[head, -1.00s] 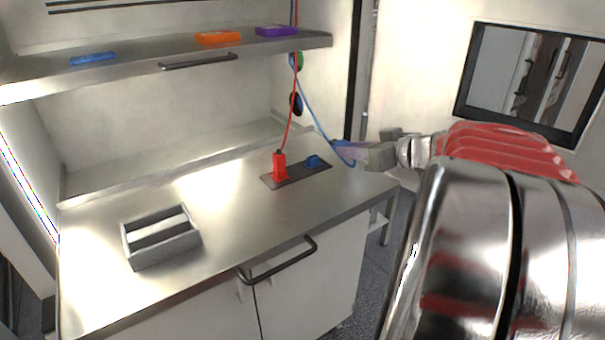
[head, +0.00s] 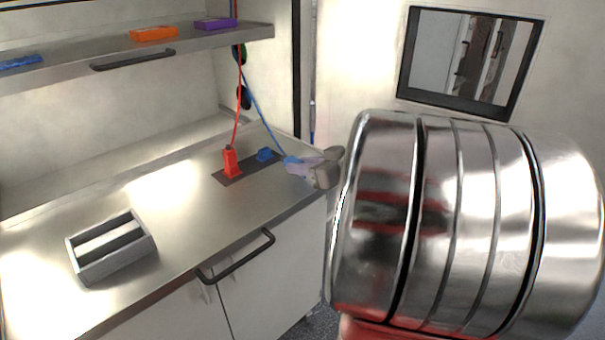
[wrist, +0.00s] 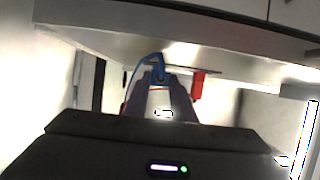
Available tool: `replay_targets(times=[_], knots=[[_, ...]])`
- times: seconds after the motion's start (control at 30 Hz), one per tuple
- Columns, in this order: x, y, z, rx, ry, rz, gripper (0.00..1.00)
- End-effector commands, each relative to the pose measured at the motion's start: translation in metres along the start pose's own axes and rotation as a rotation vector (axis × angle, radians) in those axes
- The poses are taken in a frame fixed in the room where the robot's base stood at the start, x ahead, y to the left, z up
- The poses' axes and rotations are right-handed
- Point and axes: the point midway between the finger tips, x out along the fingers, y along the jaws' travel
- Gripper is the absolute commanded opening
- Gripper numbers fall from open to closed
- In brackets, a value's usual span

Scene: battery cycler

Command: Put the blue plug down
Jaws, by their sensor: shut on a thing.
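The blue plug (head: 290,160) is at my gripper's fingertips, low near the right end of the counter (head: 170,195). My gripper (head: 297,163) is shut on it; in the wrist view the blue plug (wrist: 160,74) shows between the two fingers. The blue cable (head: 262,122) runs from the plug up to the back wall. A blue socket (head: 266,155) sits on the dark plate (head: 230,179), just left of my gripper. I cannot tell whether the plug touches the counter.
The red plug (head: 231,162) stands upright on the dark plate with a red cable going up. An open grey tray (head: 85,268) is at the counter's left. Between them the counter is clear. A shelf (head: 200,42) hangs above; a bar handle (head: 237,257) is at the front.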

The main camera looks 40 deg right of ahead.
Motion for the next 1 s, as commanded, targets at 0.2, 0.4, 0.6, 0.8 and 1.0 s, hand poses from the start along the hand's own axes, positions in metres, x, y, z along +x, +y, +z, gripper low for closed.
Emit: replay_targets(times=[0.2, 0.4, 0.6, 0.8, 1.0], knots=[[0.01, 0.0, 0.023, 0.003, 0.0, -0.001, 0.0], [0.01, -0.001, 0.024, 0.0, 0.0, -0.001, 0.0], [0.011, -0.001, 0.026, 0.002, 0.0, -0.002, 0.0], [0.013, -0.001, 0.031, 0.003, -0.002, -0.002, 0.0], [0.016, -0.001, 0.038, 0.004, -0.009, -0.002, 0.0]])
